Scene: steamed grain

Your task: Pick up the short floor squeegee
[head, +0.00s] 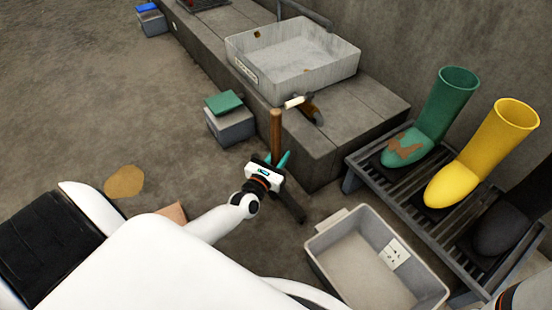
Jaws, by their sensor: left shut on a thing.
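The short floor squeegee stands roughly upright on its head, beside the low concrete ledge. Its brown wooden handle (276,133) rises above my left gripper (278,161), and its dark head (293,208) shows below, near the floor. My left gripper has teal fingertips and is shut on the handle. The gripper body hides the lower handle, and I cannot tell whether the head touches the floor. My right gripper is not in view.
A grey basin (262,68) sits on the concrete ledge (365,103). A brush-like tool (310,109) lies at its edge. A grey tub (320,238) stands right of my gripper. Green (440,115) and yellow (485,155) boots stand on a slatted rack (367,166). Left floor is mostly open.

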